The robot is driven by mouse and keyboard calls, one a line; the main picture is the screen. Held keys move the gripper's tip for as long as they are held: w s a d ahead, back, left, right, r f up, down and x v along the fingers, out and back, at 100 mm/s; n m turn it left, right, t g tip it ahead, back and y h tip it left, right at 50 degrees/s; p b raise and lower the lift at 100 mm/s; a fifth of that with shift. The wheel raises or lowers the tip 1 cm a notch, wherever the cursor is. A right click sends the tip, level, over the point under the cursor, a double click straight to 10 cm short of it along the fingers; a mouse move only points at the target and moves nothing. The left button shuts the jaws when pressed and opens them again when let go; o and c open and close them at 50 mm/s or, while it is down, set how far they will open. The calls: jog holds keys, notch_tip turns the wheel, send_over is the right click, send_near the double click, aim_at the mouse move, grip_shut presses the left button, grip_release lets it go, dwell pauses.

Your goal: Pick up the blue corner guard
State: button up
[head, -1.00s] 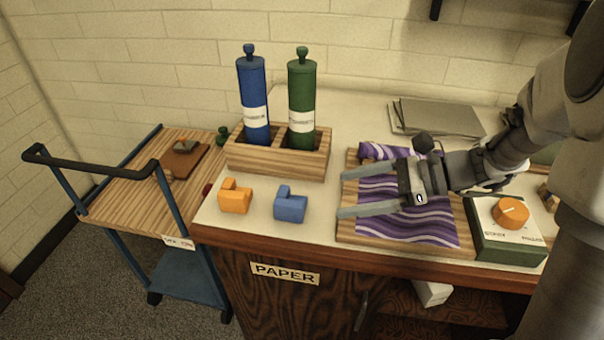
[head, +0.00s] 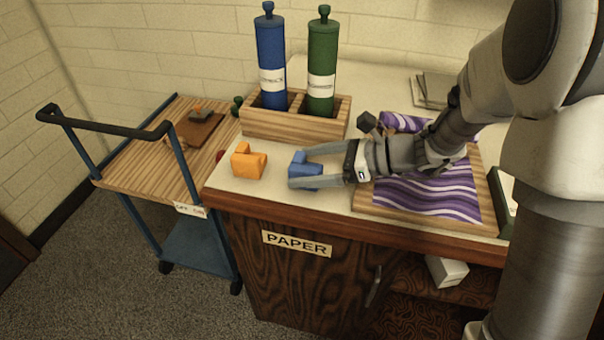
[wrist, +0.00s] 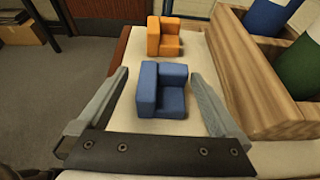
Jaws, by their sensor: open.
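The blue corner guard (head: 305,171) sits on the pale top of the paper cabinet, in front of the wooden bottle rack. My gripper (head: 298,170) is open, with one finger on the far side of the blue guard and the other on the near side, partly covering it. In the wrist view the blue guard (wrist: 162,90) lies between the tips of my gripper (wrist: 162,88), with a gap on each side. I cannot tell how high the fingers are above the top.
An orange corner guard (head: 248,161) stands just beyond the blue one. The wooden rack (head: 285,127) holds a blue bottle (head: 271,60) and a green bottle (head: 321,65). A board with purple marbled paper (head: 430,195) lies right. A cart (head: 150,160) stands left.

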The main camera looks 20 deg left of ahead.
jog(key=x, duration=0.1)
jog(key=b+x, duration=0.1)
jog(key=x, duration=0.3)
jog(key=shift+w, duration=0.25)
jog(key=c, duration=1.3)
